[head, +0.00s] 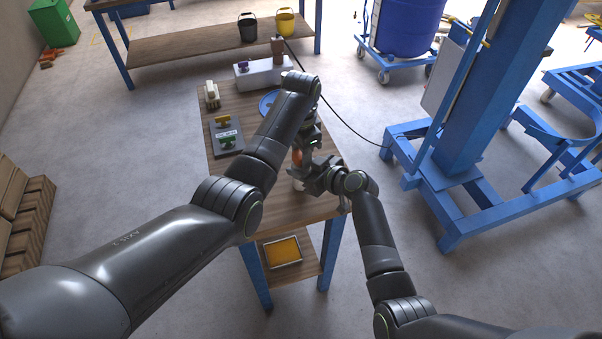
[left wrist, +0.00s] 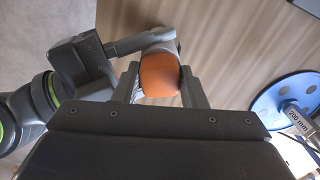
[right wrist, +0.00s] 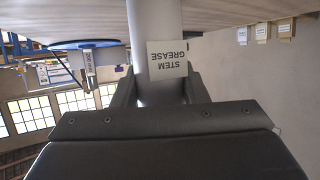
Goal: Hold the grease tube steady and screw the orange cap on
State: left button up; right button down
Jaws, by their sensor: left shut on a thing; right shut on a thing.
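The orange cap (head: 297,157) is between the fingers of my left gripper (left wrist: 160,88), which is shut on it from above. The cap (left wrist: 160,74) fills the gap between the fingertips in the left wrist view. The grease tube (right wrist: 155,22) is pale, with a STEM GREASE label (right wrist: 168,60) that reads upside down in the right wrist view. My right gripper (right wrist: 155,92) is shut around the tube from the side, below the cap. In the head view the arms mostly hide the tube. Whether the cap touches the tube's mouth cannot be seen.
A blue machine frame (head: 470,110) stands right of the table.

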pick_arm(q)
jog(key=m, duration=0.2)
jog(key=shift+m, duration=0.3)
jog(key=o, duration=1.1)
jog(key=shift+o, duration=0.2)
jog(key=shift+d, duration=0.1)
notch_tip(320, 180, up, 8)
jog(key=shift+f, duration=0.2)
jog(key=shift+w+a, duration=0.1)
jog(key=shift+a, duration=0.1)
pick_arm(e)
jog(key=c, duration=0.8)
grip_release()
jog(key=shift+o, duration=0.2)
